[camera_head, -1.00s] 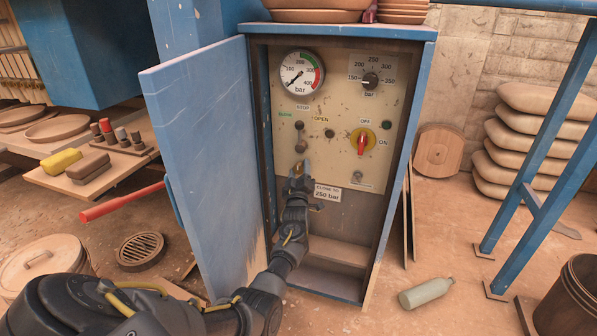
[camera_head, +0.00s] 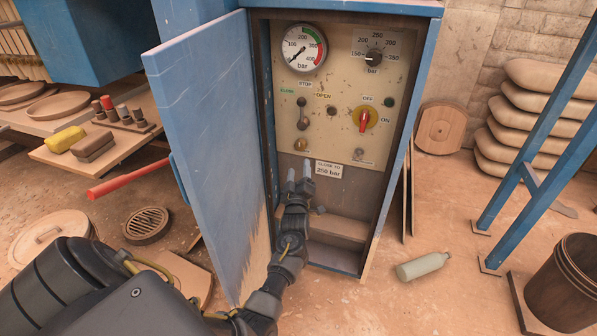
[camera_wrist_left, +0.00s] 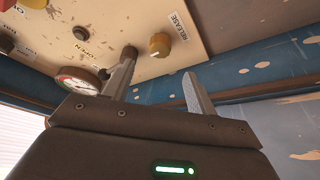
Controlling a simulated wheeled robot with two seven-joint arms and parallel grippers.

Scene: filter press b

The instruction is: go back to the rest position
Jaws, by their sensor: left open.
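My left gripper (camera_head: 299,176) is in front of the open control cabinet, just below the panel's lower edge and beside the "close to 250 bar" label (camera_head: 329,169). In the left wrist view its two fingers (camera_wrist_left: 160,90) stand apart with nothing between them. The control panel (camera_head: 345,100) carries a gauge (camera_head: 303,48) with its needle at the low end, a pressure dial (camera_head: 374,57) and a red-and-yellow switch (camera_head: 364,119). In the left wrist view a yellowish knob (camera_wrist_left: 160,44) sits by the "RELEASE" label, apart from the fingers. My right gripper is not in view.
The blue cabinet door (camera_head: 210,150) stands open left of my arm. A red bar (camera_head: 128,178) sticks out behind it. A bottle (camera_head: 422,266) lies on the floor at right, near a blue frame (camera_head: 530,150) and a barrel (camera_head: 565,285). Stacked sacks (camera_head: 525,115) stand behind.

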